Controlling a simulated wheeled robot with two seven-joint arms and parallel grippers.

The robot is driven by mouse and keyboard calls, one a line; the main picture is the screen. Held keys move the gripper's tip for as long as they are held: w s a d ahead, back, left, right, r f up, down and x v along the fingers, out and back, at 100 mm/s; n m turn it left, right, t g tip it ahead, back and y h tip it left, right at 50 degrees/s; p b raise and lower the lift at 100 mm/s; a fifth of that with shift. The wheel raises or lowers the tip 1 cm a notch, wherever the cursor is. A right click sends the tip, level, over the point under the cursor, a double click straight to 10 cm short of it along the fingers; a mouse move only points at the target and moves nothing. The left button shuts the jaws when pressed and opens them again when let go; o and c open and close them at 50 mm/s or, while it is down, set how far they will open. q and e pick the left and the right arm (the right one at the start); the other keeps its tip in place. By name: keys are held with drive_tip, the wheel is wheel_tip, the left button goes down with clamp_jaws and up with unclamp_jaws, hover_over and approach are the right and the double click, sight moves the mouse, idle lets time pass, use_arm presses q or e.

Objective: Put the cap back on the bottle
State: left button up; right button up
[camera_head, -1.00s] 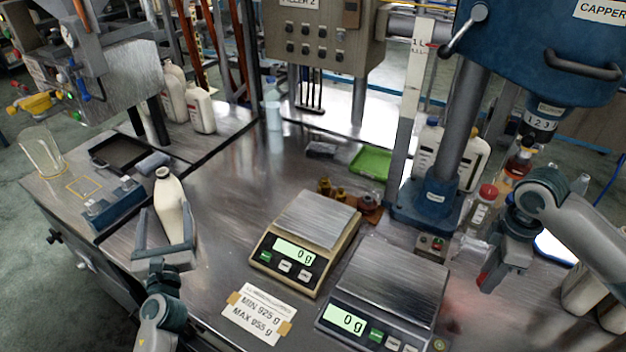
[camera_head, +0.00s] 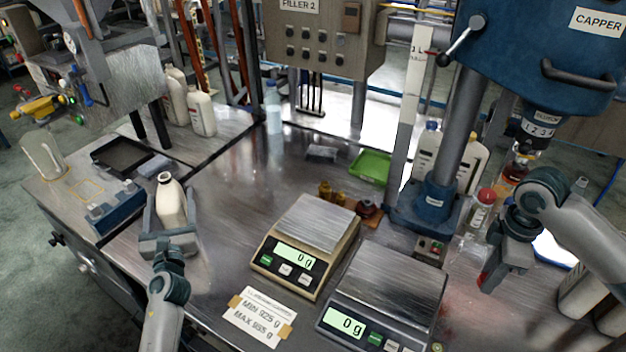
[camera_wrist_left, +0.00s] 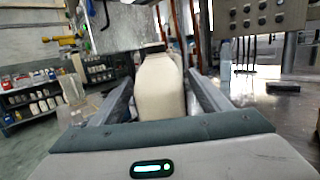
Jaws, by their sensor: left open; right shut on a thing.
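The cream bottle (camera_head: 172,205) stands at the left of the steel bench with an open, uncapped neck. My left gripper (camera_head: 170,208) is open, with one finger on each side of the bottle's body. In the left wrist view the bottle (camera_wrist_left: 160,88) sits between the spread fingers, with visible gaps beside it. My right gripper (camera_head: 488,281) is at the right, beyond the scales. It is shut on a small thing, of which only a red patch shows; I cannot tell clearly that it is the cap.
Two scales (camera_head: 317,226) (camera_head: 400,272) reading 0 g stand mid-bench. The blue capper (camera_head: 436,200) rises behind them, and a red-capped bottle (camera_head: 481,212) is near my right gripper. A blue fixture (camera_head: 115,208) lies left of the cream bottle. Bench between bottle and scales is clear.

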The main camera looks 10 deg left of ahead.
use_arm(q)
drive_tip(key=shift+w+a+r, duration=0.1)
drive_tip(key=shift+w+a, duration=0.2)
drive_tip(key=shift+w, duration=0.15)
clamp_jaws()
drive_tip(key=shift+r, duration=0.1)
